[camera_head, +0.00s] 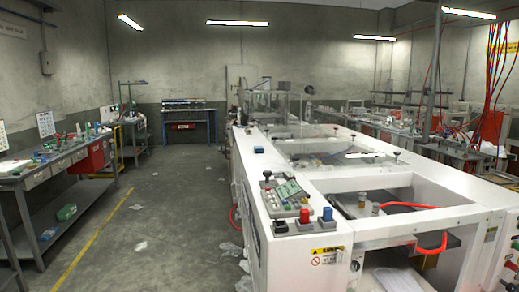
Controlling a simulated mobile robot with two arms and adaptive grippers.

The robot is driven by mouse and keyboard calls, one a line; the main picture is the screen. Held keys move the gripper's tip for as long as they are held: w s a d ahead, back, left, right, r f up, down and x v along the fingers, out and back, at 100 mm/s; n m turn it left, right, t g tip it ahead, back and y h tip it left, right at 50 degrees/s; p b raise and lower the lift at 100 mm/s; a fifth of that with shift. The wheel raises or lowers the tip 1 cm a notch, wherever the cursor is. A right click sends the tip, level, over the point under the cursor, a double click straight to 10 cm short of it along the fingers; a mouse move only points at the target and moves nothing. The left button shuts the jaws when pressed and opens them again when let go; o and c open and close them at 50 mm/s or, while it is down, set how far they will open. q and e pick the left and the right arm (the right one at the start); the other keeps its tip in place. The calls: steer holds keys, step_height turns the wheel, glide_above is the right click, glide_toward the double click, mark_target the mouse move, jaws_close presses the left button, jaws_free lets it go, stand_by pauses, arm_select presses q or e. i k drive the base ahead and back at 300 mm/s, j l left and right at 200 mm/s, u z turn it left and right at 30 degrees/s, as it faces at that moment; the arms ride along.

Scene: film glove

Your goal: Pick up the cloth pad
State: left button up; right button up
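I cannot pick out the cloth pad with certainty. A small flat blue item (258,150) lies on the white top of the long machine (250,205); it is too small to tell if it is cloth. Pale crumpled pieces (230,249) lie on the floor beside the machine's left side. A white sheet-like thing (390,279) shows in the opening at the machine's near end. Neither of my grippers is in view.
On the machine's near corner are a control panel (287,197), a red button (304,216) and a blue button (327,214). A grey workbench (60,160) with clutter stands at left. A blue table (188,111) stands at the back. The aisle floor (165,220) is mostly clear.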

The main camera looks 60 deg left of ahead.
mark_target(257, 149)
steer(key=j+z, duration=0.1)
steer(key=j, duration=0.95)
steer(key=j+z, duration=0.1)
steer(key=j, duration=0.95)
steer(key=j+z, duration=0.1)
steer(key=j, duration=0.95)
steer(key=k, duration=0.05)
